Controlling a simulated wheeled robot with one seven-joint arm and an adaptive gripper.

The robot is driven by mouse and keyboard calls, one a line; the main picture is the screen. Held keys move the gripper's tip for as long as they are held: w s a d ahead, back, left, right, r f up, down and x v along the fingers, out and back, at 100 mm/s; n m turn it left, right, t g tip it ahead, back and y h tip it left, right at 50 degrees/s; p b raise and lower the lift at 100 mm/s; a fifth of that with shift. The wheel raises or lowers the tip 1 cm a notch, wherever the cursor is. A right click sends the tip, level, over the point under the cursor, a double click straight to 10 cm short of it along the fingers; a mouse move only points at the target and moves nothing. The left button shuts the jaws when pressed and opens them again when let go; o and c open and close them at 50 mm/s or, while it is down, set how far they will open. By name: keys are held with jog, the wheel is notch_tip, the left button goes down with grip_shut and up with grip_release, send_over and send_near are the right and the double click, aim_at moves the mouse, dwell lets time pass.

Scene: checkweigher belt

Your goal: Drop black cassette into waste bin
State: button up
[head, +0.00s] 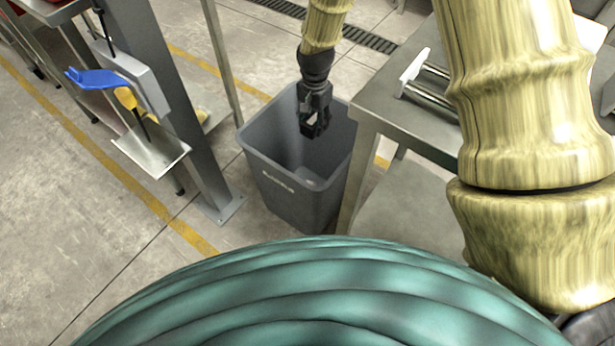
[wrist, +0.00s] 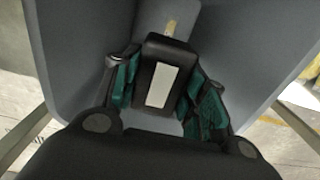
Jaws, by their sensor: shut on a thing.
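The black cassette (wrist: 151,62) has a pale label on its face and shows in the wrist view between the two teal-padded fingers of my gripper (wrist: 165,95). My gripper is shut on it. In the head view my gripper (head: 315,128) points down over the mouth of the grey waste bin (head: 297,196), its tips at about rim level or inside. The cassette is hard to make out there against the dark fingers. The bin's grey inner walls surround the cassette in the wrist view. Part of the bin floor is visible in the head view.
A metal table (head: 372,112) with rollers stands against the bin's right side. A grey post (head: 175,110) carrying a small tray (head: 150,150) and a blue-handled tool (head: 97,78) stands to the left. Open concrete floor with yellow lines lies left of the bin.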

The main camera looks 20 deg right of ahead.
jog(key=shift+f, duration=0.15)
jog(key=o, duration=1.2)
jog(key=shift+c, duration=0.2)
notch_tip(320, 180, up, 12)
dwell(0.3)
